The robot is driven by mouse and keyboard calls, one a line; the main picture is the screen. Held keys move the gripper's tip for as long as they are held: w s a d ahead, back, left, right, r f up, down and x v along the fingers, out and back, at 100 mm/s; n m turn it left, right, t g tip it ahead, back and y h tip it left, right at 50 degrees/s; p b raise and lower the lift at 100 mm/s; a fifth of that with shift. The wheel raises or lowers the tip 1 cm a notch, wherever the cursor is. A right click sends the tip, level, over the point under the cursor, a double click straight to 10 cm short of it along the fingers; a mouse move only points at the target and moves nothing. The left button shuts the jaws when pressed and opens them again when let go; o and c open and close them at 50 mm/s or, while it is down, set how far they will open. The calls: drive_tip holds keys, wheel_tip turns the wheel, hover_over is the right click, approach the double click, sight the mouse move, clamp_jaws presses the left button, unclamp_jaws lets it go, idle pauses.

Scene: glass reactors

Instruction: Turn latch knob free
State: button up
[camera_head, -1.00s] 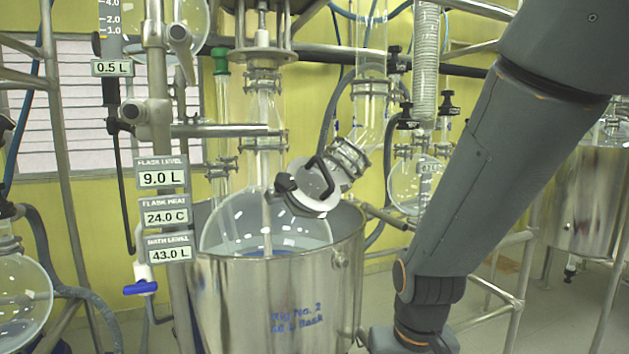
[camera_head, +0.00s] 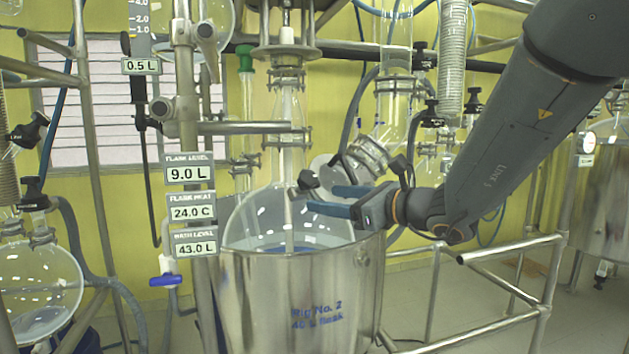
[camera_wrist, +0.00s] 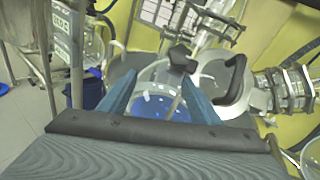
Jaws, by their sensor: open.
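The black latch knob (camera_head: 308,180) sits at the left edge of the pale round lid (camera_head: 330,172) on the flask's angled side neck. In the wrist view the knob (camera_wrist: 180,60) is just beyond my fingertips, nearer the right finger. My gripper (camera_head: 322,198) is open and empty, its two blue fingers pointing left in front of the lid, below and close to the knob. In the wrist view my gripper (camera_wrist: 158,78) shows a wide gap between the fingers. A black curved handle (camera_wrist: 235,80) stands on the lid, right of the knob. My gripper partly hides the lid in the head view.
The large glass flask (camera_head: 255,220) sits in a steel bath (camera_head: 300,300) below my gripper. A steel post with readout panels (camera_head: 190,175) stands at left. The clamped glass neck (camera_head: 372,155) is close behind my gripper. Steel rails (camera_head: 510,250) run at right.

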sight(310, 177)
drive_tip(key=shift+m+t, duration=0.8)
drive_tip(key=shift+t, duration=0.1)
drive_tip(key=w+a+r+p, duration=0.1)
drive_tip(key=w, duration=0.1)
drive_tip(key=w+a+r+p, duration=0.1)
drive_tip(key=w, duration=0.2)
drive_tip(key=w+a+r+p, duration=0.1)
drive_tip(key=w, duration=0.1)
drive_tip(key=shift+w+a, duration=0.3)
drive_tip(key=shift+a, duration=0.1)
drive_tip(key=shift+c, duration=0.4)
drive_tip(key=c, duration=1)
